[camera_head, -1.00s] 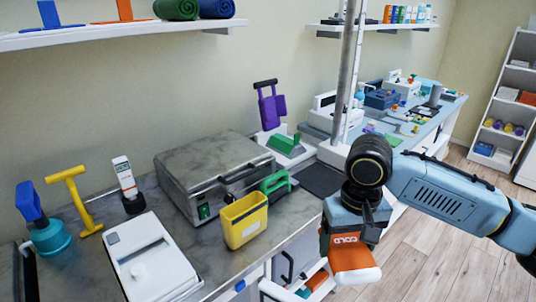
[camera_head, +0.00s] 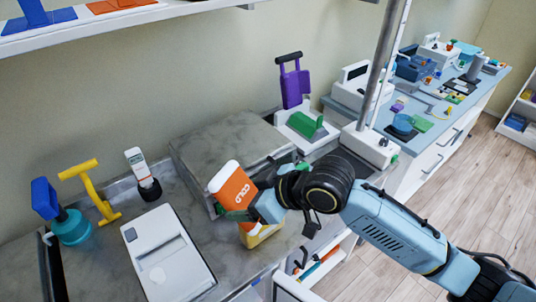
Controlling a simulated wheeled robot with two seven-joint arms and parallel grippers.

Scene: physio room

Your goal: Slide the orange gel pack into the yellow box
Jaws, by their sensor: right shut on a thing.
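The orange gel pack (camera_head: 234,189), with white edges and "COLD" on its face, is held up and tilted over the bench. My right gripper (camera_head: 252,206) is shut on its lower part, and the fingers are partly hidden. The yellow box (camera_head: 264,236) stands on the bench right below the gripper and pack. Only its lower part shows, and its opening is hidden behind my gripper. I cannot tell whether the pack's lower end touches the box. My left gripper is not in view.
A grey metal-topped unit (camera_head: 215,146) stands right behind the pack. A white device (camera_head: 166,254) lies front left of the box. A purple-handled stand (camera_head: 294,88) and a metal pole (camera_head: 383,65) stand further back. A shelf edge (camera_head: 100,24) crosses the upper left.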

